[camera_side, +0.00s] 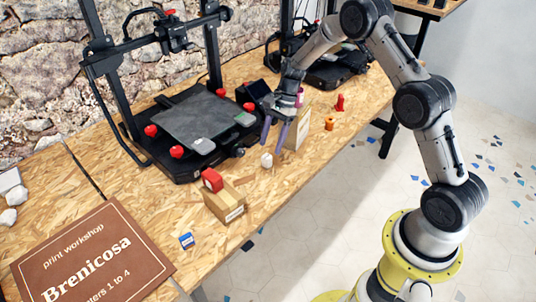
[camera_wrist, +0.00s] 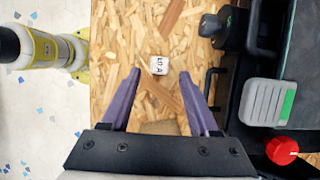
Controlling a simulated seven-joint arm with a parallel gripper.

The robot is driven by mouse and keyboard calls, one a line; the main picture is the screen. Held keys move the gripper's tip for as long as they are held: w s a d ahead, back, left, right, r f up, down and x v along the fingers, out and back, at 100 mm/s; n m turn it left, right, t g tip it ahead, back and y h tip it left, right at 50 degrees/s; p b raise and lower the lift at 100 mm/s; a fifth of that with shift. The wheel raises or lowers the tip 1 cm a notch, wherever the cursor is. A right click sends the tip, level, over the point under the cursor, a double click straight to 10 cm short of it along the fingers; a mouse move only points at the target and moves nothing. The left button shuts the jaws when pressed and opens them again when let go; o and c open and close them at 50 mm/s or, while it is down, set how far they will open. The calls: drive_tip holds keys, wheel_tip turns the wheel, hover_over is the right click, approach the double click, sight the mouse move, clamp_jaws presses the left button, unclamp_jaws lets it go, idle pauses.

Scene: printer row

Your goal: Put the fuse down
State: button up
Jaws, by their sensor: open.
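The fuse (camera_wrist: 158,65) looks like a small white block with dark lettering that seems to read "10 A". It rests on the chipboard bench and also shows as a small white piece in the side view (camera_side: 267,160). My gripper (camera_wrist: 159,72) is open and empty, its two purple fingers apart. In the wrist view the fuse appears between and just past the fingertips. In the side view my gripper (camera_side: 273,150) points down with its tips close to the fuse.
A black printer (camera_side: 186,165) with red knobs stands left of my gripper. A cardboard box with a red piece on top (camera_side: 225,205) stands nearer the front. Another box (camera_side: 297,132), an orange spool (camera_side: 329,123) and a red piece (camera_side: 340,103) are to the right.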

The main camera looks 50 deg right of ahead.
drive_tip(key=v, duration=0.6)
drive_tip(key=shift+r, duration=0.15)
drive_tip(key=s+a+r+n+t+h, duration=0.1)
drive_tip(key=s+a+r+n, duration=0.25)
drive_tip(key=s+r, duration=0.35)
drive_tip(key=s+a+r+n+t+h, duration=0.1)
drive_tip(key=s+a+r+n, duration=0.1)
drive_tip(key=s+r+n, duration=0.55)
drive_tip(key=s+a+r+n+t+h, duration=0.1)
drive_tip(key=s+r+n, duration=0.1)
drive_tip(key=s, duration=0.6)
drive_tip(key=s+a+r+n+t+h, duration=0.1)
drive_tip(key=s+r+n+t, duration=0.1)
drive_tip(key=s+n, duration=0.3)
drive_tip(key=s, duration=0.4)
drive_tip(key=shift+t, duration=0.3)
